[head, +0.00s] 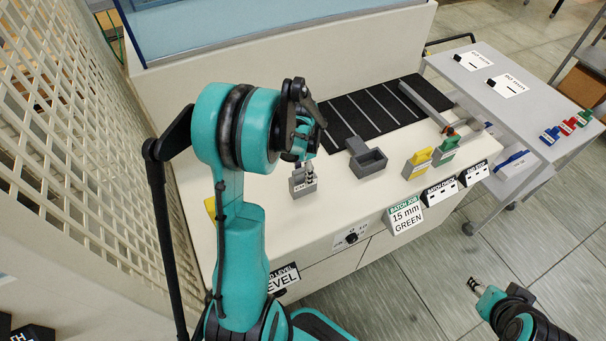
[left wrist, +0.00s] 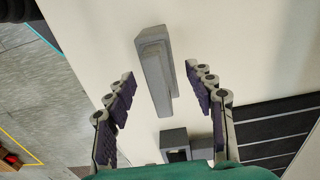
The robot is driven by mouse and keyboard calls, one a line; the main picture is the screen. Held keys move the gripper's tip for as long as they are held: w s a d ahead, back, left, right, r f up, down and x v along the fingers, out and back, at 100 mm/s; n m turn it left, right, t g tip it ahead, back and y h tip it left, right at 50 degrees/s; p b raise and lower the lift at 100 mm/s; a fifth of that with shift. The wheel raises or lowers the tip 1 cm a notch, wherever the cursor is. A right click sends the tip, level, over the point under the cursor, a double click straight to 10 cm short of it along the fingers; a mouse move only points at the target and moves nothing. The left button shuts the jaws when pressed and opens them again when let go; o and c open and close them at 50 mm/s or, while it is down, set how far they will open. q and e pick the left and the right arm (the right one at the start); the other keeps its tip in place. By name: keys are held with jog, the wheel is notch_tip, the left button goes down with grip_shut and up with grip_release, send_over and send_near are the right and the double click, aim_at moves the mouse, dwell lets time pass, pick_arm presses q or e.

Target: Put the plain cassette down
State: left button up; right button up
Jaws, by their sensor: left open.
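The plain cassette (head: 301,187) is a grey block standing on the cream counter (head: 258,212). It also shows in the left wrist view (left wrist: 155,70), between the two fingers. My left gripper (head: 307,172) is open just over and around it, with a visible gap on each side in the wrist view. The arm hides part of the counter behind it. My right gripper (head: 478,288) is low at the lower right, away from the counter, and too small to read its jaws.
A dark grey open-topped holder (head: 368,160) sits right of the cassette, beside a black ribbed mat (head: 365,110). Yellow (head: 417,163) and green (head: 445,149) cassettes stand further right, near sign plates. A grey cart (head: 512,90) holds small coloured items. A lattice wall (head: 75,130) closes the left.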

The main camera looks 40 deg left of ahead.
pick_arm(q)
notch_tip(320, 180, up, 9)
jog(key=shift+r+p, duration=0.2)
jog(key=shift+p, duration=0.9)
jog(key=s+d+r+n+t, duration=0.2)
jog(key=s+d+r+t, duration=0.1)
jog(key=d, duration=0.6)
jog(key=s+d+r+n+t, duration=0.3)
jog(key=s+d+r, duration=0.3)
jog(key=s+d, duration=0.2)
jog(key=shift+s+d+t, duration=0.2)
jog(key=shift+d+t, duration=0.4)
jog(key=shift+d, duration=0.45)
notch_tip(320, 180, down, 6)
jog(key=b, duration=0.5)
jog(key=shift+r+b, duration=0.2)
jog(key=shift+b, duration=0.1)
